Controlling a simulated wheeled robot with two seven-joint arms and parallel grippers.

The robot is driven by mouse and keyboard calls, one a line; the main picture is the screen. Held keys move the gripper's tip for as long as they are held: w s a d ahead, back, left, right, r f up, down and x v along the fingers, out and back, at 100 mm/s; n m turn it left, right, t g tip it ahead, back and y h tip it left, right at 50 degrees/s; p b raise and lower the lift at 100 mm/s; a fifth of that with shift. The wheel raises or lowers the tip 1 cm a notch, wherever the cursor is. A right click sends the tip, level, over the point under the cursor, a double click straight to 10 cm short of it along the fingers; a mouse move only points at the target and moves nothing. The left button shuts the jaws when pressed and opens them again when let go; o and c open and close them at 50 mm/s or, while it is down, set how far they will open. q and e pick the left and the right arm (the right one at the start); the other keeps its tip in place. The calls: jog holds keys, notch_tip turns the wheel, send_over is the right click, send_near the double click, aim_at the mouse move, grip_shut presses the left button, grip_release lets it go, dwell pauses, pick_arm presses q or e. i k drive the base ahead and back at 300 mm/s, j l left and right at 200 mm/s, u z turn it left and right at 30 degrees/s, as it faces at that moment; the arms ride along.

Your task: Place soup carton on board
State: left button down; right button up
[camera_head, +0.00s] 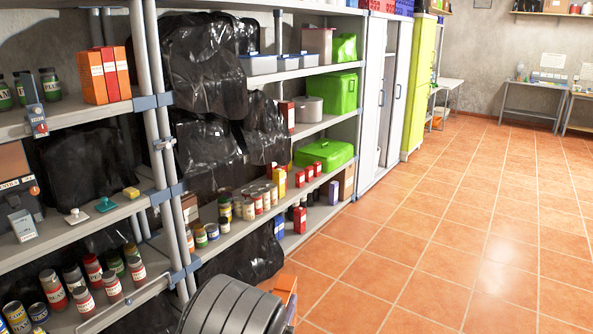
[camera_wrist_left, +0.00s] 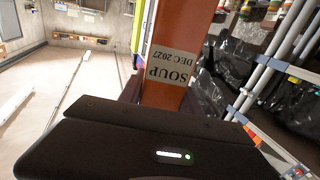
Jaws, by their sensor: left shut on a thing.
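An orange soup carton (camera_wrist_left: 180,45) with a pale label reading SOUP DEC 2027, upside down in this view, fills the upper middle of the left wrist view. My left gripper (camera_wrist_left: 163,88) is shut on it. In the head view a small part of an orange carton (camera_head: 284,284) shows at the bottom, behind my dark rounded arm link, which hides most of the gripper. Similar orange cartons (camera_head: 104,75) stand on the upper left shelf. I cannot make out a board in either view. My right gripper is not in view.
Metal shelves (camera_head: 150,203) along the left hold jars, cans, green boxes (camera_head: 333,94) and small cartons. Black plastic sheeting (camera_head: 205,65) hangs over part of them. The tiled floor (camera_head: 440,240) to the right is clear. Small tables (camera_head: 530,112) stand at the far wall.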

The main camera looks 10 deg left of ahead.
aim_at(65, 109)
jog(key=i+l+u, duration=0.1)
jog(key=i+u, duration=0.35)
jog(key=i+l+u, duration=0.45)
jog(key=i, duration=0.2)
jog(key=i+l+u, duration=1.15)
jog(key=l+u, duration=0.2)
jog(key=l, duration=0.4)
